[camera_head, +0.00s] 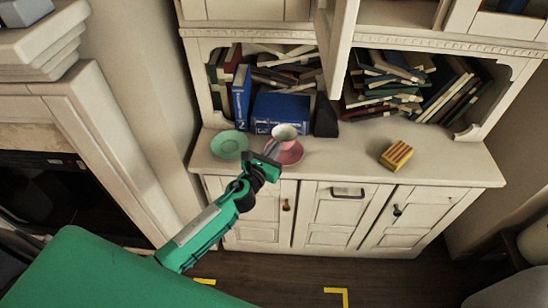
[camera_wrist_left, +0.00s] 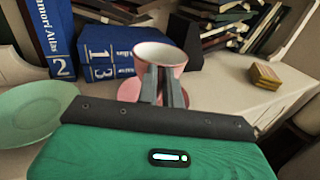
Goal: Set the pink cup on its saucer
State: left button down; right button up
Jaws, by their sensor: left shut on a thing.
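The pink cup (camera_head: 284,132) is at the tip of my left gripper (camera_head: 274,147), over the far part of the pink saucer (camera_head: 291,155). In the left wrist view the cup (camera_wrist_left: 160,52) stands upright with its pale inside showing, and my left gripper (camera_wrist_left: 162,85) is shut on its near side. The pink saucer (camera_wrist_left: 129,91) shows below the cup, partly hidden by the fingers. I cannot tell whether the cup touches the saucer. My right gripper is not in view.
A green saucer (camera_head: 229,145) lies left of the pink one on the cabinet top (camera_head: 340,160). Blue books (camera_head: 281,108) and a dark block (camera_head: 326,117) stand behind. A yellow and red box (camera_head: 396,155) lies to the right, with clear surface between.

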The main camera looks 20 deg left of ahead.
pick_arm(q)
notch_tip(320, 180, down, 3)
jog(key=shift+f+b, duration=0.1)
jog(key=shift+b, duration=0.55)
jog(key=shift+f+b, duration=0.25)
jog(key=shift+b, duration=0.05)
jog(key=c, duration=1.6)
grip_release()
jog(key=shift+o, duration=0.2)
